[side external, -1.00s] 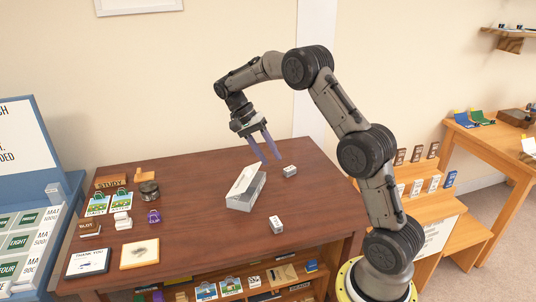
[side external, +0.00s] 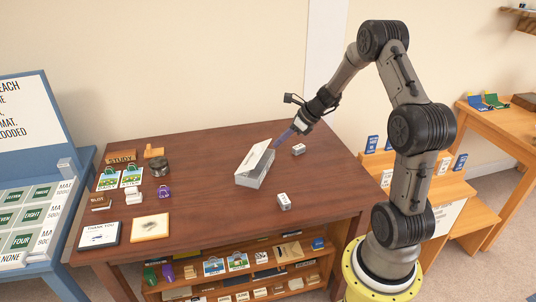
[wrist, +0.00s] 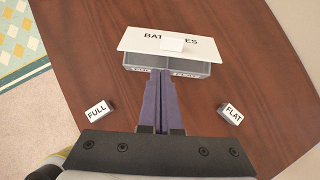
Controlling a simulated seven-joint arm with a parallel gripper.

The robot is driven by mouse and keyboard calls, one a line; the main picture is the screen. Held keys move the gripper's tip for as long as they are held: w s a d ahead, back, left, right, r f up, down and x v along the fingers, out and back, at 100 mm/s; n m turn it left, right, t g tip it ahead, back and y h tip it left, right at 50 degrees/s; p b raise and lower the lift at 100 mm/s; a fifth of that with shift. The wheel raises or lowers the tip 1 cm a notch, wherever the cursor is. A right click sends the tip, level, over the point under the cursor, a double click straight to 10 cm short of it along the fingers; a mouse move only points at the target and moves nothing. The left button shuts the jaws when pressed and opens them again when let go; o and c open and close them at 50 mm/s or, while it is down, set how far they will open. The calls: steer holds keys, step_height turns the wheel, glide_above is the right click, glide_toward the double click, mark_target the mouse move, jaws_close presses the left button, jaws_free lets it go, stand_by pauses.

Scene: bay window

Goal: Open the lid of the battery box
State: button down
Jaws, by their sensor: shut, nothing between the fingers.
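The battery box (side external: 258,181) is a grey box on the brown table. Its white lid (side external: 254,157) is tilted up, with a gap along the side facing my gripper. In the wrist view the lid (wrist: 140,40) reads "BATTERIES", partly covered by a small white piece on it. Below its edge the open box front (wrist: 200,70) shows two compartments with labels on the front. My gripper (side external: 277,145) has its purple fingers shut and empty. The fingertips (wrist: 160,73) are at the box front, by the raised lid edge; contact is unclear.
Small blocks marked FULL (wrist: 97,110) and FLAT (wrist: 230,114) lie on either side of my fingers. A dark round tin (side external: 159,167), a purple item (side external: 164,191) and cards stand at the table's left. The table between these and the box is clear.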

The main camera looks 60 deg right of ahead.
mark_target(257, 147)
steer(key=x, duration=0.3)
steer(key=d+x, duration=0.1)
steer(key=x, duration=0.4)
steer(key=shift+d+f, duration=0.3)
steer(key=shift+f, duration=0.25)
steer(key=shift+w+r+g+h, duration=0.3)
steer(key=shift+r+g, duration=0.2)
steer(key=shift+w+a+r+g, duration=0.2)
steer(key=shift+w+r+g, duration=0.5)
steer(key=shift+g, duration=0.2)
steer(key=shift+w+a+r+g+h, duration=0.1)
steer(key=shift+w+r+g+h, duration=0.1)
steer(key=shift+w+r+g, duration=0.35)
steer(key=shift+w+a+r+g+h, duration=0.1)
steer(key=shift+w+r+g+h, duration=0.2)
steer(key=shift+g, duration=0.55)
steer(key=shift+w+a+r, duration=0.1)
steer(key=shift+w+r, duration=0.1)
steer(key=shift+w, duration=0.45)
steer(key=shift+w+a+r, duration=0.1)
steer(key=shift+w+r, duration=0.15)
steer(key=shift+w, duration=0.35)
steer(key=shift+w+a+r, duration=0.1)
steer(key=shift+w+a, duration=0.05)
steer(key=shift+w, duration=0.4)
steer(key=shift+w+a+r, duration=0.1)
steer(key=shift+w, duration=0.5)
